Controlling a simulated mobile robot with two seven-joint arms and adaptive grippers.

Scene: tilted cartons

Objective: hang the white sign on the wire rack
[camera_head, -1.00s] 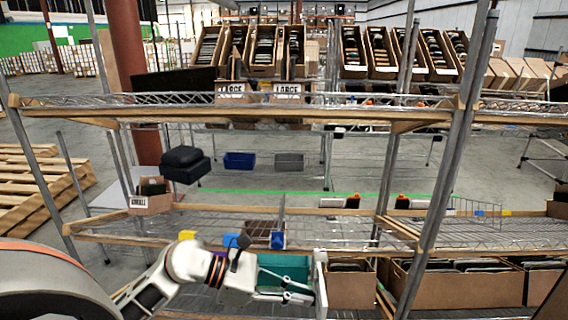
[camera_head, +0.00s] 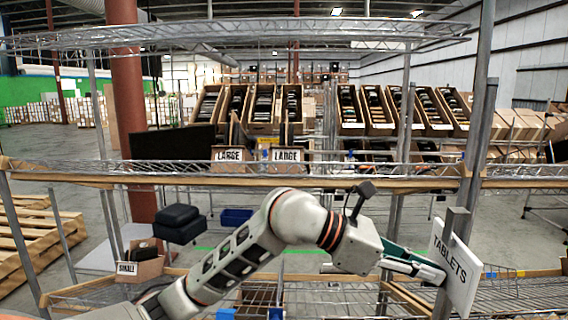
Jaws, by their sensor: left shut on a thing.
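The white sign (camera_head: 463,275), lettered "TABLETS", is at the right of the head view, tilted and turned partly away. My left gripper (camera_head: 432,268) is shut on the sign at its left side. The wire rack's upper shelf edge (camera_head: 300,180) runs across the view above the sign, and a metal post (camera_head: 478,130) rises behind it. A grey upright piece overlaps the sign's left part; I cannot tell what it belongs to. The sign is below the upper shelf, and I see no clear contact with the rack. My right gripper is not in view.
A carton marked "SMALL" (camera_head: 139,268) and black bins (camera_head: 180,222) are at left. The lower wire shelf (camera_head: 520,295) has bare room at right.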

